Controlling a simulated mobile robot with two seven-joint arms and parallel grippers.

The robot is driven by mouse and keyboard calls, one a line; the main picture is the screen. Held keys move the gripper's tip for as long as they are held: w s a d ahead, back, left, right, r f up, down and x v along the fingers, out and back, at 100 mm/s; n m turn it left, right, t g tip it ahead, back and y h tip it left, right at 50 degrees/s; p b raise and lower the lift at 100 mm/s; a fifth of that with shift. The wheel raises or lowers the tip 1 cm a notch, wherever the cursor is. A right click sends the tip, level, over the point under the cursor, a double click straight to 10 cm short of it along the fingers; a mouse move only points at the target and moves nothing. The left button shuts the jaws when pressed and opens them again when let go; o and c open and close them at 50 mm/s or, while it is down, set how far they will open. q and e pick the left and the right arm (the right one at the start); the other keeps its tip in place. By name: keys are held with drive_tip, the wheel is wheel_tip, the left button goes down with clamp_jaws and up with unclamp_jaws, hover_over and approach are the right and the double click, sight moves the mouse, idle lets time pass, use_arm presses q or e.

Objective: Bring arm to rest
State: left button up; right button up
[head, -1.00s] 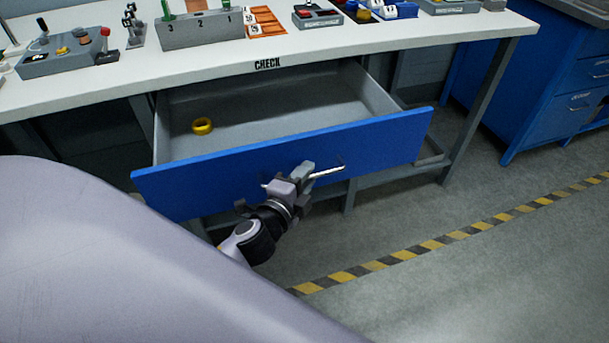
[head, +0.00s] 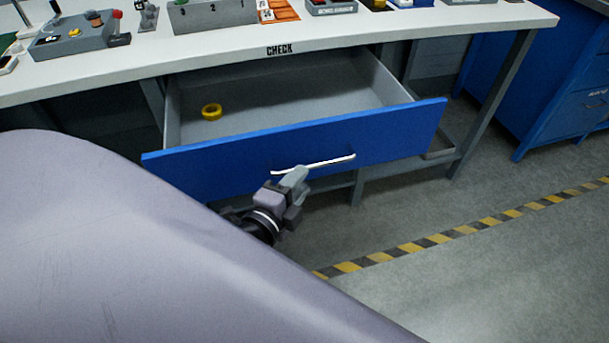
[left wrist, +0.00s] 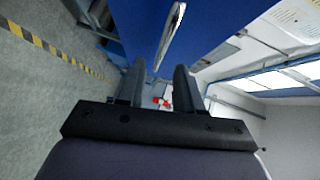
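My left gripper (head: 294,184) is just in front of and below the white bar handle (head: 313,164) of the blue drawer (head: 220,165), apart from it. In the left wrist view its two fingers (left wrist: 158,88) stand apart with nothing between them, and the handle (left wrist: 170,36) lies beyond the fingertips. The drawer is pulled open under the white workbench. A yellow ring (head: 211,112) lies inside it at the left. My right gripper is in neither view.
The workbench (head: 350,42) carries several devices, among them a grey control box (head: 75,38) and a numbered block (head: 212,16). A blue cabinet (head: 560,90) stands at the right. The floor with a yellow-black stripe (head: 430,242) is clear.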

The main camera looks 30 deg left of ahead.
use_arm(q)
drive_tip(key=shift+s, duration=0.2)
idle(0.4)
drive_tip(key=s+d+f+n+g+h+p, duration=0.1)
drive_tip(key=s+d+f+n+g+p, duration=0.1)
drive_tip(key=s+f+n+g+p, duration=0.1)
drive_tip(key=s+d+f+n+g+h+p, duration=0.2)
drive_tip(key=s+f+n+g+p, duration=0.1)
drive_tip(key=s+n, duration=0.5)
drive_tip(key=shift+s+d+f+n+p, duration=0.2)
drive_tip(key=shift+f+n+p, duration=0.25)
drive_tip(key=shift+n+p, duration=0.6)
